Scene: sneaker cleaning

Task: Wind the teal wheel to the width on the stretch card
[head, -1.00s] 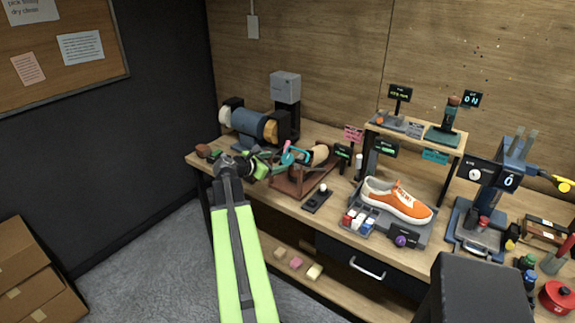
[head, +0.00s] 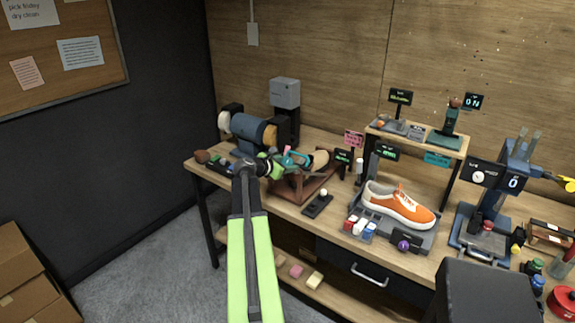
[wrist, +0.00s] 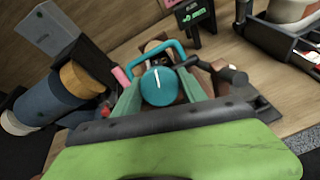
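The teal wheel (wrist: 158,88) faces me in the wrist view, with a white line on its face that is near upright and slightly tilted. It is part of the shoe stretcher (head: 312,184) on the bench, and a teal handle loop (wrist: 155,52) shows behind it. My gripper (wrist: 161,84) has its two green fingers on either side of the wheel; whether they touch it is unclear. In the head view my gripper (head: 272,166) is at the stretcher's left end. A dark sign with green text (head: 343,157) stands behind; a pink card (head: 353,138) is nearby. Their writing is too small to read.
An orange sneaker (head: 398,204) sits on a grey stand to the right. A small dark base with a pale knob (head: 319,201) is in front of the stretcher. A blue roller machine (head: 250,130) stands behind left. A shelf (head: 440,143) rises at the back.

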